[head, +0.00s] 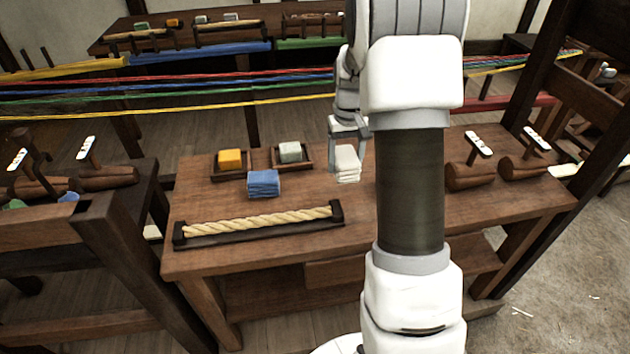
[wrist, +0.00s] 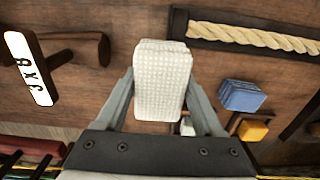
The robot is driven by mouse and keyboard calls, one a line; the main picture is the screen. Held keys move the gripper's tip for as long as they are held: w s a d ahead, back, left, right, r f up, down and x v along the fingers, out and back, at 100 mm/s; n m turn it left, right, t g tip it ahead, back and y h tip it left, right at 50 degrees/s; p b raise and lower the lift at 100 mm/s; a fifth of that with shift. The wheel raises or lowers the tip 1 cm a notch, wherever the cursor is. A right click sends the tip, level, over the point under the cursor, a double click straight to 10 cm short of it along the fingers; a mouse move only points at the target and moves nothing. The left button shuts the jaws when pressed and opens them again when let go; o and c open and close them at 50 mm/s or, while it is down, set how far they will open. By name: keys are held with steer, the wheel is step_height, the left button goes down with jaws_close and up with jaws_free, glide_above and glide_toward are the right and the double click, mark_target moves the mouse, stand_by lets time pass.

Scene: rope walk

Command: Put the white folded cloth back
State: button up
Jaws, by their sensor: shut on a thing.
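The white folded cloth (head: 347,164) is between the fingers of my gripper (head: 347,140), over the wooden table (head: 290,258). In the wrist view the white cloth (wrist: 162,80) fills the space between both fingers of my gripper (wrist: 162,95), which is shut on it. In the head view its lower end looks close to the tabletop; I cannot tell whether it touches. A blue folded cloth (head: 264,183) lies on the table to the left of it.
A yellow block (head: 230,159) and a grey-green block (head: 290,151) sit in small wooden trays. A rope in a dark holder (head: 258,227) lies along the front. Coloured strands (head: 190,97) stretch behind the table.

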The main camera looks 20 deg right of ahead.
glide_above(311, 185)
step_height(311, 185, down, 6)
steer(key=shift+f+b, duration=0.2)
steer(key=shift+b, duration=0.15)
steer(key=shift+f+b, duration=0.3)
steer(key=shift+f, duration=1.7)
steer(key=shift+f, duration=0.1)
steer(key=shift+f, duration=0.15)
steer(key=o, duration=1.3)
steer(key=shift+r, duration=0.2)
